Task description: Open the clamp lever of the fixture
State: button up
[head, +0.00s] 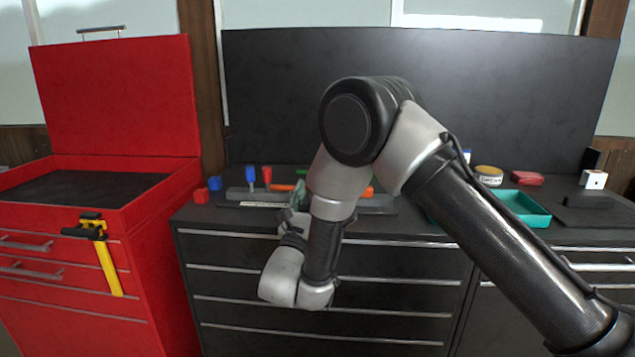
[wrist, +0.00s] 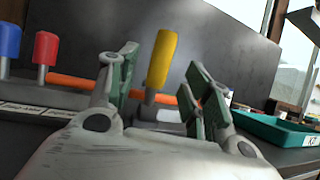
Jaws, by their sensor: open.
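In the wrist view, a yellow upright handle (wrist: 161,58) on a short grey stem stands between the two green-padded fingers of my gripper (wrist: 160,66). It looks like the clamp lever. The fingers are open, with visible gaps on both sides of the handle. An orange bar (wrist: 70,84) runs level behind the fingers, along the grey fixture base (wrist: 58,98). In the head view, the fixture (head: 240,195) lies on the dark bench top, and my gripper (head: 298,194) is at it. My arm hides the yellow handle there.
A blue handle (head: 251,175) and a red handle (head: 267,175) stand upright left of my gripper. A teal tray (head: 535,218) is to the right on the bench. A red tool cabinet (head: 145,215) stands at left; a dark panel (head: 270,90) rises behind.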

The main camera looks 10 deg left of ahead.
jog(key=v, duration=0.6)
